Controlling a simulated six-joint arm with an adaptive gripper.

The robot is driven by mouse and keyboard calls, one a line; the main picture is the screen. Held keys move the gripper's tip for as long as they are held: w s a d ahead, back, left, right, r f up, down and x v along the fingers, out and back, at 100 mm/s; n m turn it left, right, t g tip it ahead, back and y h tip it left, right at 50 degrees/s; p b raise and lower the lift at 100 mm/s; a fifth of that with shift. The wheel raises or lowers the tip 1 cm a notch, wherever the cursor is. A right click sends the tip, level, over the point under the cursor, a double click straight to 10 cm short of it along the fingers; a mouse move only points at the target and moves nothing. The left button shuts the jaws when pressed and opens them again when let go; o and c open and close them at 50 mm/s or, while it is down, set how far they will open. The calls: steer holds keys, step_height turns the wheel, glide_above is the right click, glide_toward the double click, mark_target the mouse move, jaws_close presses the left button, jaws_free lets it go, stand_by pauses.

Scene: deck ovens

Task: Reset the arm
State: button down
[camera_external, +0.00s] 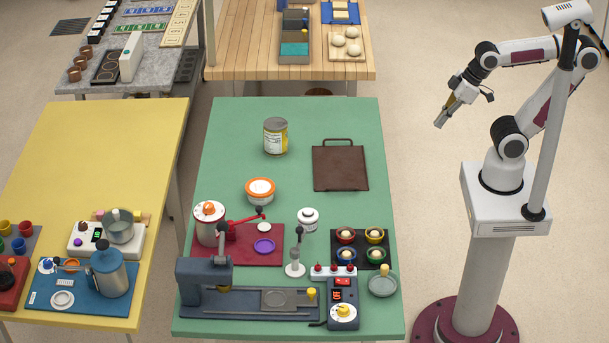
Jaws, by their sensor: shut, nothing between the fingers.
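My gripper (442,118) hangs above the floor to the right of the green table (225,165), tilted down and to the left. It is shut and empty, apart from every object. My arm is bent, with its elbow raised, on a white pedestal at the right. The picture is too small to show detail of the fingertips.
The green table holds a tin can (275,137), a dark brown board (340,168), an orange-rimmed tub (260,191), a tray of coloured cups (360,232) and a dark press (245,300). A yellow table (95,150) stands left. Floor between my pedestal and the green table is clear.

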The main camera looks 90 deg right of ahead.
steer(key=shift+s+d+f, duration=0.2)
steer(key=shift+s+f, duration=0.05)
steer(key=shift+s, duration=0.25)
steer(key=shift+s+d+f, duration=0.15)
steer(key=shift+s+f, duration=0.1)
steer(key=shift+s, duration=0.25)
steer(key=shift+a, duration=0.1)
stand_by(2.7)
